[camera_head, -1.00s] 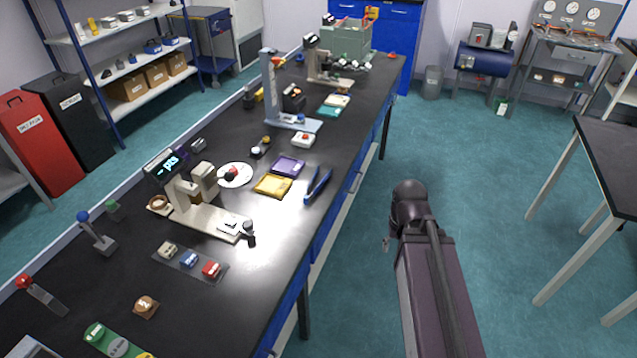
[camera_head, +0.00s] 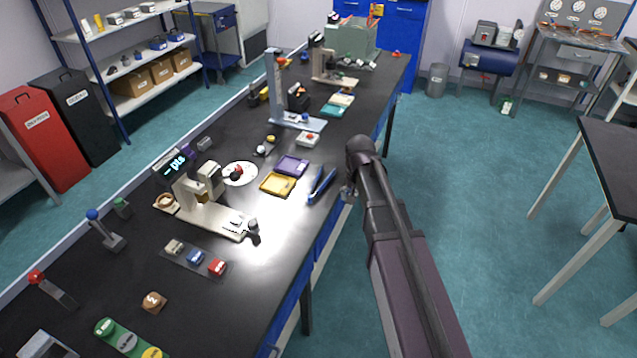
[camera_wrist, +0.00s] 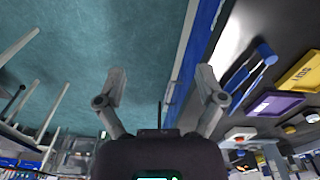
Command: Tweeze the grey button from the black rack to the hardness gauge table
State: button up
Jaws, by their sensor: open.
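The blue tweezers (camera_head: 321,184) lie on the black bench near its right edge, beside the yellow tray; they also show in the wrist view (camera_wrist: 250,76). My gripper (camera_wrist: 162,78) is open and empty, with the floor and bench edge beyond its fingers. It is apart from the tweezers, which are to its right in the wrist view. A small dark rack (camera_head: 265,147) with pale and yellow round tops stands behind the trays. I cannot make out which piece is the grey button. A stand with a pale blue base (camera_head: 297,122) may be the hardness gauge; its table is too small to tell.
A yellow tray (camera_head: 277,184) and a purple tray (camera_head: 292,165) lie left of the tweezers. A beige instrument (camera_head: 213,216) with a lit display stands nearer. A white box with a red button (camera_head: 307,139) is farther back.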

jog(key=w+a+r+m+p, duration=0.1)
jog(key=w+a+r+m, duration=0.1)
jog(key=w+a, duration=0.9)
jog(key=shift+w+a+t+p, duration=0.15)
jog(key=shift+a+t+p, duration=0.2)
jog(key=shift+a, duration=0.5)
jog(key=f+b, duration=0.5)
jog(key=b, duration=0.1)
jog(key=f+b, duration=0.3)
jog(key=shift+w+d+f, duration=0.15)
jog(key=shift+w+f, duration=0.2)
jog(key=shift+w, duration=0.05)
jog(key=c, duration=0.7)
